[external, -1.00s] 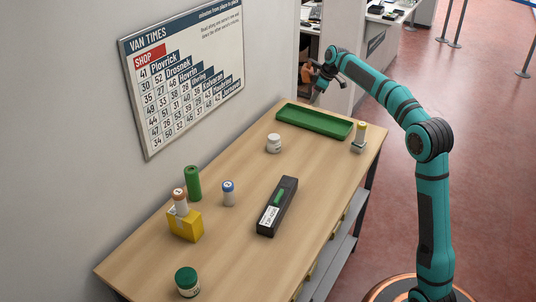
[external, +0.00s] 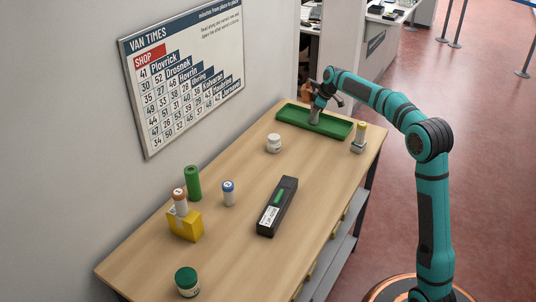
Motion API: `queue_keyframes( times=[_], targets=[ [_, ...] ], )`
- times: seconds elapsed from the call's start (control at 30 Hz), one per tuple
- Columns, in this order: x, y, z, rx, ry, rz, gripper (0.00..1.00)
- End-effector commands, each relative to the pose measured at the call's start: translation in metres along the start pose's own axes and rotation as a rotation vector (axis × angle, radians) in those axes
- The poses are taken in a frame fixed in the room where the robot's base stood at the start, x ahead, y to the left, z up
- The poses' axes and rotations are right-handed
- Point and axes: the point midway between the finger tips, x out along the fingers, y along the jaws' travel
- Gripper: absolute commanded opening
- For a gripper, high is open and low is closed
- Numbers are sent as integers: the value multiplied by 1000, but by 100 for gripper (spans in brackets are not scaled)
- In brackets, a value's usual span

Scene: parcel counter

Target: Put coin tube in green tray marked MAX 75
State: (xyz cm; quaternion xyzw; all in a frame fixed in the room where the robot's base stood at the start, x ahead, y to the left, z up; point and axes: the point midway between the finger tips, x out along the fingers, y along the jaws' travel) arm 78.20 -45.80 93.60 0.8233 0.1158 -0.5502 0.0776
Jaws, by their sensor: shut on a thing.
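The green tray (external: 340,130) lies at the far end of the wooden counter; no MAX 75 marking is readable from here. My gripper (external: 316,108) points down over the left-middle part of the tray. It is shut on a small greyish upright thing (external: 315,116), which I take to be the coin tube. The thing's lower end is at or just above the tray floor; I cannot tell if it touches. My fingers hide its upper part.
A white jar (external: 274,143) and a yellow-topped tube on a grey block (external: 359,140) stand near the tray. A black box (external: 277,207), a blue-topped tube (external: 228,193), a green cylinder (external: 193,183), a yellow block (external: 185,226) and a green-lidded jar (external: 187,281) stand nearer.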

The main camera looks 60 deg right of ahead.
Motion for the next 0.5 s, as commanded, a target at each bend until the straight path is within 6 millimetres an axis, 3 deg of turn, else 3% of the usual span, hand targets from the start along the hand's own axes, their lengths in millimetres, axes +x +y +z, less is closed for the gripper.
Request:
queue_keyframes(
  times=[0.13, 0.17, 0.27, 0.5],
  targets=[
    [2, 0, 1, 0, 0, 0, 5],
    [2, 0, 1, 0, 0, 0, 39],
    [2, 0, 1, 0, 0, 0, 57],
    [2, 0, 1, 0, 0, 0, 57]
  ],
)
